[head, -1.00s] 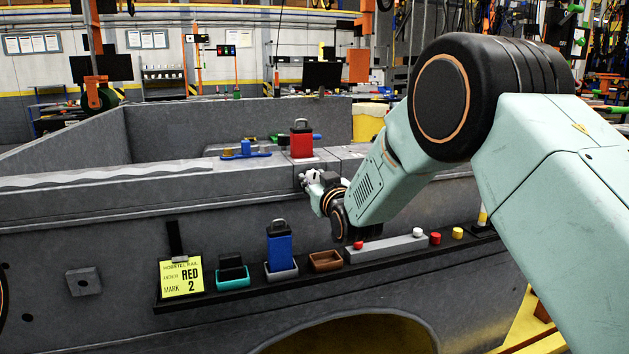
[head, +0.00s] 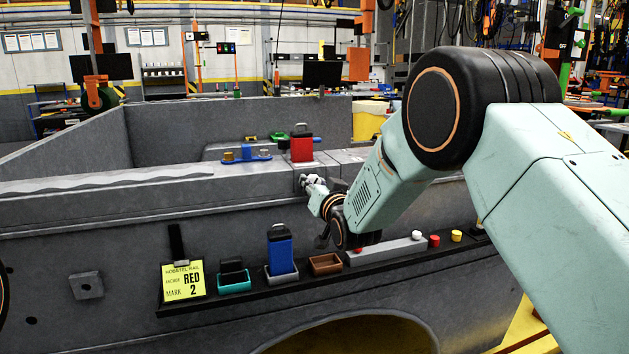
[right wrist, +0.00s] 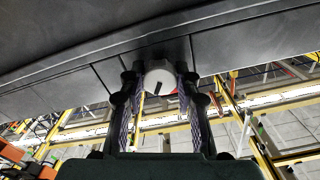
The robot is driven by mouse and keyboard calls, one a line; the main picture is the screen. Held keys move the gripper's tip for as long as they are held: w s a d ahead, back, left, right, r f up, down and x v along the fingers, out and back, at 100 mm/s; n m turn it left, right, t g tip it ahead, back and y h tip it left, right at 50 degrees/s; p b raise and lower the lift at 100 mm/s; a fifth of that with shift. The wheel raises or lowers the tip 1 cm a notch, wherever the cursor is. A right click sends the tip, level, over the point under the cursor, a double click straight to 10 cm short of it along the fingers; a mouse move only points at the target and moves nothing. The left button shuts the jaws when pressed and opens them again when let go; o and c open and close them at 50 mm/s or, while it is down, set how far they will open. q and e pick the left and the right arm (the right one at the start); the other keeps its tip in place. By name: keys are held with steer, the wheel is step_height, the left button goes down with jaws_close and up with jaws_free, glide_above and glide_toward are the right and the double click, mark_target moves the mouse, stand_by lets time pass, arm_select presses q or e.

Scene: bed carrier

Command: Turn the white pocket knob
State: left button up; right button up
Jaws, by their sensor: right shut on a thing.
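The white pocket knob (right wrist: 160,76) is a round white disc with a short dark slanted mark on its face. It sits against the grey panel at the top of the right wrist view. My right gripper (right wrist: 160,84) has one finger on each side of the knob and is shut on it. In the head view my right gripper (head: 312,184) is small, at the grey wall's upper ledge just below the red block, and largely hides the knob. My left gripper is not in view.
A red block (head: 301,149) and a blue fixture (head: 246,156) stand on the ledge. Below, a black rail carries a yellow tag (head: 183,282), a blue block (head: 280,256), a brown tray (head: 325,264) and a grey bar (head: 388,250) with small red, white and yellow pieces nearby.

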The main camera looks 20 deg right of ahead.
steer(key=shift+m+p, duration=2.1)
steer(key=shift+m, duration=5.7)
steer(key=o, duration=1.1)
steer(key=shift+o, duration=0.2)
steer(key=s, duration=1.2)
steer(key=shift+d, duration=0.2)
